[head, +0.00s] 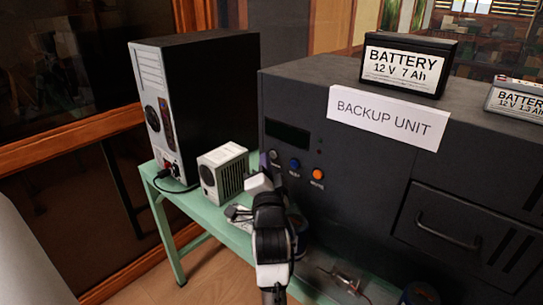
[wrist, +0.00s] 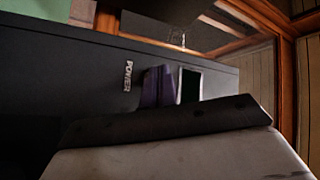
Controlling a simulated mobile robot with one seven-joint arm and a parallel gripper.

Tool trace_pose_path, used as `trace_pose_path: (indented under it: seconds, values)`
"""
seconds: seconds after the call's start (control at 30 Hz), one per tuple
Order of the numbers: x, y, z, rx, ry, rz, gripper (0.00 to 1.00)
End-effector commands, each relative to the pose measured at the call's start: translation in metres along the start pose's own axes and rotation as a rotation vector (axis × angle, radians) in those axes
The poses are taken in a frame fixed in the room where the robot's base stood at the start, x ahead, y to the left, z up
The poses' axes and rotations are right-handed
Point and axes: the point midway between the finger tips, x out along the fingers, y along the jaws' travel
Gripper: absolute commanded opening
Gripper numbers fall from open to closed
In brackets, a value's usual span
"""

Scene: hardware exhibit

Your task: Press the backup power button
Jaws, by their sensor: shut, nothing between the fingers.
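The backup unit (head: 430,165) is a large dark cabinet with a "BACKUP UNIT" paper sign (head: 387,117). Its front has a dark display (head: 287,134) and a row of three buttons: a grey one (head: 273,155) at left, a blue one (head: 295,164) and an orange one (head: 317,174). My gripper (head: 266,174) is shut and empty, its tip just below the grey button; I cannot tell if they touch. In the wrist view, a purple fingertip (wrist: 158,86) lies between the "POWER" label (wrist: 128,76) and the display. No button shows there.
A black computer tower (head: 205,95) and a small beige box (head: 223,172) stand on a green table (head: 168,188) left of the unit. Batteries (head: 408,65) sit on top of the unit. A drawer with a handle (head: 447,232) is at right.

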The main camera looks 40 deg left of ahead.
Motion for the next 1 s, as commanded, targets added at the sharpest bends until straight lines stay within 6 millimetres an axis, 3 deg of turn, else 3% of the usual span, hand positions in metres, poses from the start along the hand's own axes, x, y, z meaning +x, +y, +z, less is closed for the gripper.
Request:
trace_pose_path:
  seconds: [1.0]
  values:
    - [0.0063, 0.0047, -0.0047, 0.000, 0.000, 0.000, 0.00]
